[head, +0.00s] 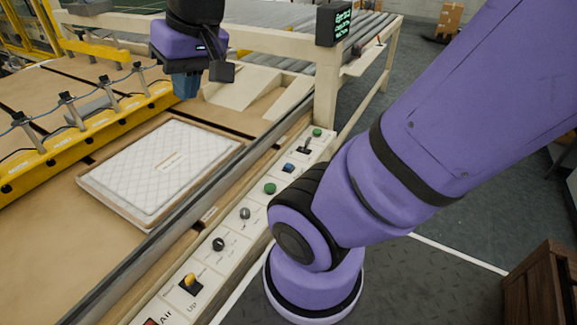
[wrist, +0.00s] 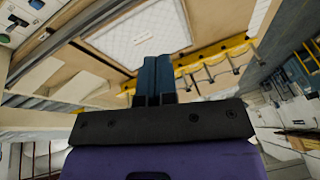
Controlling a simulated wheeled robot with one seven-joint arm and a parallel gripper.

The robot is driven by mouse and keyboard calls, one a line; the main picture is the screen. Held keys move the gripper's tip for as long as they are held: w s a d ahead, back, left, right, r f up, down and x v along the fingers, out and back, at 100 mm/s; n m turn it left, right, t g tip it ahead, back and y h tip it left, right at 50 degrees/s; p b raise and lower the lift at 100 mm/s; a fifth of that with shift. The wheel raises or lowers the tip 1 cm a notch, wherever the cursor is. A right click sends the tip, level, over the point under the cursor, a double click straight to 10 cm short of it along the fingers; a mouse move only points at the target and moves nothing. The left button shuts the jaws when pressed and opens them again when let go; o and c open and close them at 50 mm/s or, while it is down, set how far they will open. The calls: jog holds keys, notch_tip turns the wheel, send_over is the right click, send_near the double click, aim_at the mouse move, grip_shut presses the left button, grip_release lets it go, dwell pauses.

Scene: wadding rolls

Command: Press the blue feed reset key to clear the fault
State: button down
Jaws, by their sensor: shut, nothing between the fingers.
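The blue key (head: 288,168) sits on the pale control strip along the machine's front rail, between a green button (head: 270,188) and a black switch (head: 304,147). It also shows at the top left edge of the wrist view (wrist: 37,4). My gripper (head: 187,94) has blue fingers and is shut and empty. It hangs above the machine bed, to the left of and beyond the blue key, well apart from it. Its closed fingers also show in the wrist view (wrist: 157,62). Nothing covers the blue key in the head view.
A white quilted pad (head: 165,165) lies on the bed beside a yellow bar (head: 80,128) with several posts. A metal rail (head: 190,205) separates the bed from the strip. A small display (head: 334,24) stands at the back. My forearm hangs close to the strip's right side.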

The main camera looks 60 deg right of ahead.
jog(key=w+d+f+m+y, duration=0.2)
jog(key=w+d+f+m, duration=0.35)
jog(key=w+d, duration=0.2)
jog(key=m+t+h, duration=0.1)
jog(key=m+t, duration=0.4)
jog(key=m, duration=1.2)
send_over(289, 166)
notch_tip(289, 166, down, 29)
jog(key=shift+r+n, duration=0.2)
jog(key=shift+n, duration=0.05)
jog(key=shift+f, duration=0.1)
jog(key=shift+f, duration=4.3)
jog(key=shift+f, duration=0.15)
jog(key=shift+f, duration=0.25)
